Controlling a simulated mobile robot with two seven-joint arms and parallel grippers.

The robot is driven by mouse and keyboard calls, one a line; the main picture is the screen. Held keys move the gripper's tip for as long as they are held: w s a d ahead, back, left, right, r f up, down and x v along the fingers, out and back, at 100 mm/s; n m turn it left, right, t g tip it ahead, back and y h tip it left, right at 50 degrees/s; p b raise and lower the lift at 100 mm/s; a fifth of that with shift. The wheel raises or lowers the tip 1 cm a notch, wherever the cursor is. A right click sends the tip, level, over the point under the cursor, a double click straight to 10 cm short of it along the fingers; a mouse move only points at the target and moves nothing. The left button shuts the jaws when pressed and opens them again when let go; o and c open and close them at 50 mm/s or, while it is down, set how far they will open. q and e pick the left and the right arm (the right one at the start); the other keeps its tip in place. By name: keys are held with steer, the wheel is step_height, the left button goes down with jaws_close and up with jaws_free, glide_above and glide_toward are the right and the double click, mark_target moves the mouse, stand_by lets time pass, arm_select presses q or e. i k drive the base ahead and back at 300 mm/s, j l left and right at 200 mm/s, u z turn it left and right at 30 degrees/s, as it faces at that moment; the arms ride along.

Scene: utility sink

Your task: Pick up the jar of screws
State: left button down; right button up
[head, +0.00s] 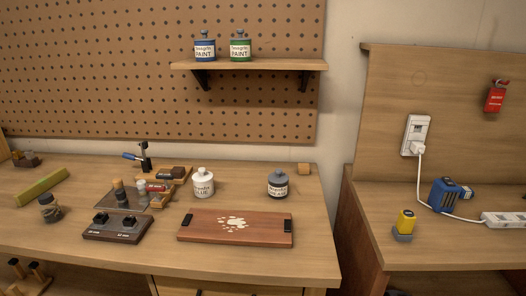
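A small glass jar with a dark lid and dark contents, apparently the jar of screws (51,211), stands on the left part of the workbench (120,262). It is in front of a green-yellow bar (40,186) and left of a dark block with black knobs (118,228). The jar's contents are too small to make out clearly. Neither of my grippers shows in the head view.
A wooden board with black handles (235,228) lies mid-bench, with a white glue jar (203,184) and a dark jar (278,185) behind it. Paint cans (205,48) stand on a wall shelf (248,65). A gap separates the right-hand bench (450,255).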

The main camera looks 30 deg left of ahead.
mark_target(53, 213)
steer(key=u, duration=2.45)
steer(key=j+z, duration=0.1)
steer(key=z, duration=0.35)
steer(key=i+j+z, duration=0.1)
steer(key=z, duration=0.35)
steer(key=j+z, duration=0.2)
steer(key=z, duration=0.2)
steer(key=j+z, duration=0.5)
steer(key=j, duration=0.65)
steer(key=k+j+z, duration=0.15)
steer(key=j, duration=0.25)
steer(key=i, duration=0.05)
